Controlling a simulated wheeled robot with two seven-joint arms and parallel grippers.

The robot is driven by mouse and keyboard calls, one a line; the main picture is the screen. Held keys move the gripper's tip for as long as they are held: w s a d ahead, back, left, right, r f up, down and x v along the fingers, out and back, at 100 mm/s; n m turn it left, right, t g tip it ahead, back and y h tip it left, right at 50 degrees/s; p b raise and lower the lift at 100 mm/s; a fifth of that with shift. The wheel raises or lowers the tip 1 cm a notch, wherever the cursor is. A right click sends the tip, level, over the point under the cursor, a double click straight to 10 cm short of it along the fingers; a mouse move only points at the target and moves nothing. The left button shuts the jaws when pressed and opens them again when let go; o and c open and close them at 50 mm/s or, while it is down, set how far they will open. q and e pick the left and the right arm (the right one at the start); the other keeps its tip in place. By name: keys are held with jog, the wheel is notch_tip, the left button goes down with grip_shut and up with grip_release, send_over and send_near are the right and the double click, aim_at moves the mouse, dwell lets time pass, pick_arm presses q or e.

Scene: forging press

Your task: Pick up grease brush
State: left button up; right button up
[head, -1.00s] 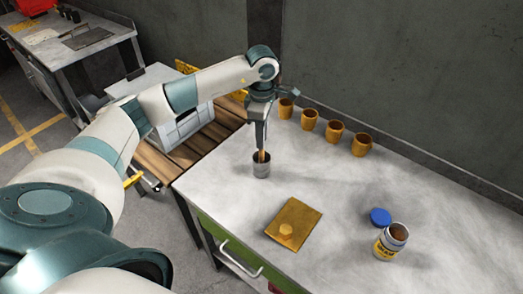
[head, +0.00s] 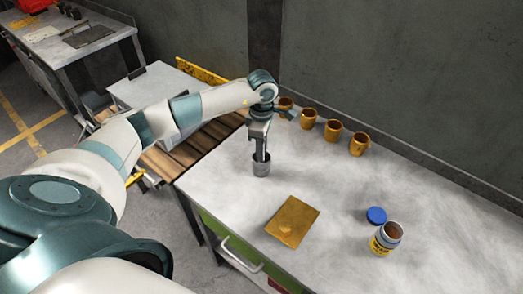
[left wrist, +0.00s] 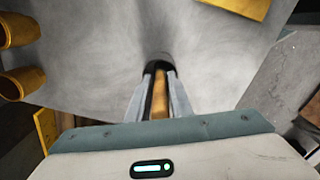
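The grease brush stands in a small grey metal cup (head: 261,169) near the left end of the worktable. Its brown handle (left wrist: 159,98) shows between my fingers in the left wrist view; its bristle end is hidden in the cup. My left gripper (head: 261,157) points straight down at the cup, with its fingertips at about rim height. It also shows in the left wrist view (left wrist: 161,80). The fingers stand on either side of the handle and look open, with little room beside it. My right gripper is not in view.
Several orange-brown mugs (head: 333,131) stand along the back edge by the wall. A brass-coloured plate (head: 293,222) lies at the front. A labelled jar (head: 386,239) and blue lid (head: 376,215) are at the right. The worktable (head: 340,185) is clear between them.

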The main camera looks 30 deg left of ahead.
pick_arm(q)
jog(key=shift+f, duration=1.15)
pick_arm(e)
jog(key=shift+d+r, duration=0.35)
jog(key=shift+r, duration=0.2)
pick_arm(q)
grip_shut()
jog(key=shift+r, duration=0.1)
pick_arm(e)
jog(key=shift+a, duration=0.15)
